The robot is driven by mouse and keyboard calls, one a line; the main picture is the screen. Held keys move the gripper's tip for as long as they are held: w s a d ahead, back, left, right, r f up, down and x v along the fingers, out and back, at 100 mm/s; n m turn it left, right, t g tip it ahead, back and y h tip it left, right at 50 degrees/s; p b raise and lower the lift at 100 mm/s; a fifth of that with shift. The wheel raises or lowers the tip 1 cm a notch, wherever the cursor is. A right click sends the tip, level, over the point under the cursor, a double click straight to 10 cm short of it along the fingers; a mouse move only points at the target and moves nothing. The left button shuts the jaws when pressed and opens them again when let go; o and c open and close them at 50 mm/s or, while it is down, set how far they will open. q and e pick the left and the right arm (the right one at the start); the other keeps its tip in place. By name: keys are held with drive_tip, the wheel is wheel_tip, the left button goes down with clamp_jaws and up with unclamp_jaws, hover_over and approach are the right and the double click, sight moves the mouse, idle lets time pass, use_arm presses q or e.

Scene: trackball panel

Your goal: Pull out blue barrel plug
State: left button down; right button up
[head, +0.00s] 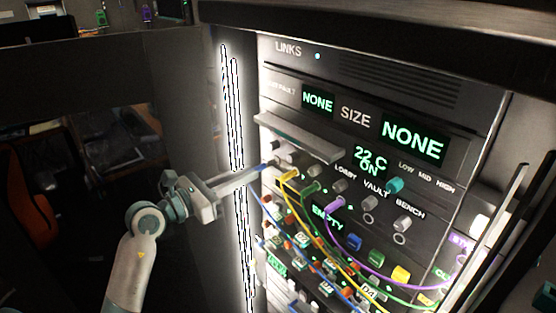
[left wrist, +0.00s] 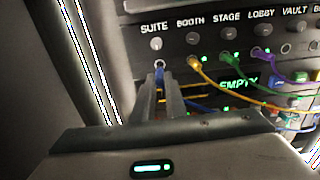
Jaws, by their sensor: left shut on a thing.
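My left gripper (head: 266,169) reaches in from the left to the upper left of the panel's socket rows. In the left wrist view its two fingers (left wrist: 167,92) are shut around the blue barrel plug (left wrist: 160,74), just below the SUITE knob. Only a little blue shows between the fingertips, against the ringed socket under that knob. I cannot tell how deep the plug sits. In the head view the fingers hide the plug, and a blue cable (head: 265,215) runs down below them. My right gripper is not in view.
A yellow plug (left wrist: 194,63), a green plug (left wrist: 228,59) and a purple plug (left wrist: 258,53) sit to the right with drooping cables. A grey ledge (head: 300,137) juts out above the fingers. Coloured blocks (head: 354,243) fill the lower panel. Free space lies left of the panel.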

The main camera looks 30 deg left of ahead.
use_arm(q)
drive_tip(key=shift+v, duration=0.95)
drive_tip(key=shift+s, duration=0.1)
